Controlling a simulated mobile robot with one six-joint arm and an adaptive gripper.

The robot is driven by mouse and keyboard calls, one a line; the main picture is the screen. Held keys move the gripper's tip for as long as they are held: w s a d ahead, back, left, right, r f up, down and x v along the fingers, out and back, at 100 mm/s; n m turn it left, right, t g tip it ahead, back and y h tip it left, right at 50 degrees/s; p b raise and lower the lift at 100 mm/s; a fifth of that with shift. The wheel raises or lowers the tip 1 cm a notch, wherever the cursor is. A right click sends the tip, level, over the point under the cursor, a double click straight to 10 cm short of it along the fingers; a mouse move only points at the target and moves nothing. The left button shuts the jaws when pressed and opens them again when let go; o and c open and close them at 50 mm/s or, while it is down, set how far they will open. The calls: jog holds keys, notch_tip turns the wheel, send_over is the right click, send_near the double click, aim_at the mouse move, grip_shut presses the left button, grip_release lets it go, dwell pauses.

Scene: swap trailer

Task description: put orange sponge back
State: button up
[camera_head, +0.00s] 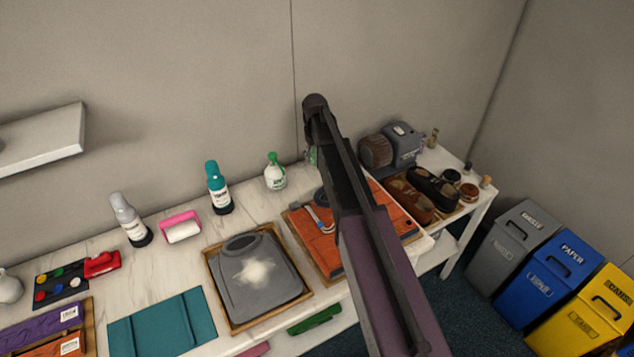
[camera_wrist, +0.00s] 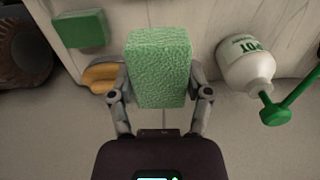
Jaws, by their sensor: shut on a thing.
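My gripper (camera_wrist: 160,90) shows in the wrist view. It is shut on a green, rough-textured sponge block (camera_wrist: 158,62), with one finger on each side. A yellow-orange piece (camera_wrist: 100,76) lies behind the left finger and is partly hidden; I cannot tell whether it is the orange sponge. A smaller green block (camera_wrist: 80,28) lies beside it at the upper left. In the head view my arm hides the gripper and most of what it holds. I see no clearly orange sponge in either view.
A white spray bottle with a green nozzle (camera_head: 274,171) stands close by; it also shows in the wrist view (camera_wrist: 246,64). A grey machine (camera_head: 397,146) and shoes (camera_head: 432,187) lie to the right.

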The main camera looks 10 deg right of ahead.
jog(key=b, duration=0.6)
send_over(315, 181)
jog(key=shift+f, duration=3.1)
jog(key=shift+f, duration=0.1)
jog(key=shift+f+b, duration=1.8)
jog(key=shift+b, duration=0.2)
jog(key=shift+f, duration=0.15)
jog(key=o, duration=1)
notch_tip(315, 181, up, 12)
jog(key=p, duration=1.2)
jog(key=shift+s, duration=0.1)
jog(key=shift+r, duration=0.2)
